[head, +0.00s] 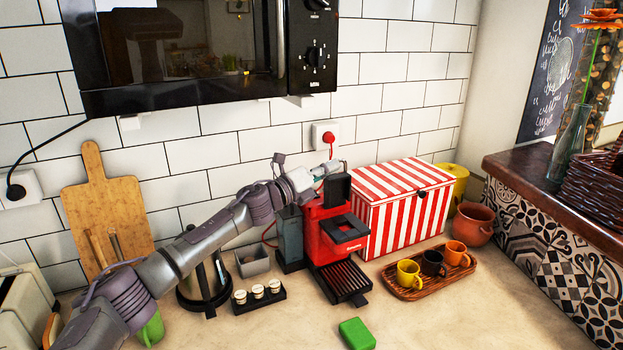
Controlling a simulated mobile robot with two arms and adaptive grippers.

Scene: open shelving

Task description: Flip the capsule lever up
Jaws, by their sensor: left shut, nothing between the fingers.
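The red coffee machine (330,239) stands on the counter against the tiled wall, with a black drip tray (344,283) at its front. A black piece (338,187), which looks like the capsule lever, stands raised at the top of the machine. My left arm comes in from the left, and my left gripper (329,169) is at the top rear of the machine, just behind and left of the black piece. The gripper is shut and holds nothing. I cannot tell whether its fingertips touch the black piece. My right gripper is out of view.
A red-and-white striped box (405,211) stands close to the machine's right. A wooden tray (418,286) with cups is at front right. A capsule holder (259,299) and a kettle (204,280) stand left. A green block (357,334) lies in front. A microwave (200,50) hangs above.

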